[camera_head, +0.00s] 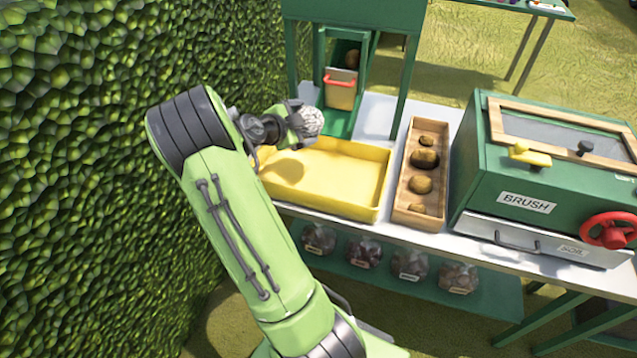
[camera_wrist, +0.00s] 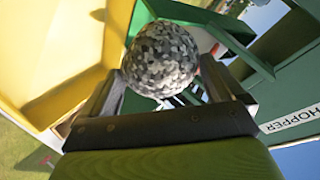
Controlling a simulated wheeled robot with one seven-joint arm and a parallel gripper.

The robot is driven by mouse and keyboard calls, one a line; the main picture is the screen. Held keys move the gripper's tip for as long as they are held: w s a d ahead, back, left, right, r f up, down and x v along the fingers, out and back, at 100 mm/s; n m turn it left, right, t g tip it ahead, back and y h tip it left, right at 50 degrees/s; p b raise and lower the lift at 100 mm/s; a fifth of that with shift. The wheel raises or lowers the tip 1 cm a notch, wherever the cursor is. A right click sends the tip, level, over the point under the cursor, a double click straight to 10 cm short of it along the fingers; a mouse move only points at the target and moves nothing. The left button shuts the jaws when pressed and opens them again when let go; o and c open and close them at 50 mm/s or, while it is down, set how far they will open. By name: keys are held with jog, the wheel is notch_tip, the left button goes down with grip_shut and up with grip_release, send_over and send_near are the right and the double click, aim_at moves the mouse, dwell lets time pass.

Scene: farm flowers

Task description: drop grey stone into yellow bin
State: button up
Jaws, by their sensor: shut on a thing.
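The grey stone (camera_head: 311,120) is round and speckled. My gripper (camera_head: 299,124) is shut on it and holds it up near the back left of the yellow bin. In the wrist view the grey stone (camera_wrist: 161,60) sits between the two fingers of my gripper (camera_wrist: 160,85). The yellow bin (camera_head: 340,208) is a wide, shallow, open tray on the table, and its visible floor looks empty. Part of its left side is hidden behind my arm. The yellow bin (camera_wrist: 70,75) also shows at the left of the wrist view.
A green hopper stand (camera_head: 345,75) with a red-handled drawer (camera_head: 341,92) stands behind the bin. Right of the bin are a wooden tray (camera_head: 405,185) of brown lumps and a green brush box (camera_head: 545,180). A hedge (camera_head: 90,120) borders the left. Several bags (camera_head: 410,266) sit below.

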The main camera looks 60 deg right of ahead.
jog(key=s+d+f+m+g+b, duration=0.1)
jog(key=s+f+m+g+b, duration=0.1)
jog(key=s+f, duration=0.2)
jog(key=shift+s+d+f+g+y, duration=0.15)
jog(key=shift+f+g+y, duration=0.15)
jog(key=shift+f, duration=0.35)
jog(key=o, duration=1.4)
jog(key=p+v, duration=0.1)
jog(key=v, duration=1.5)
jog(key=shift+p, duration=0.35)
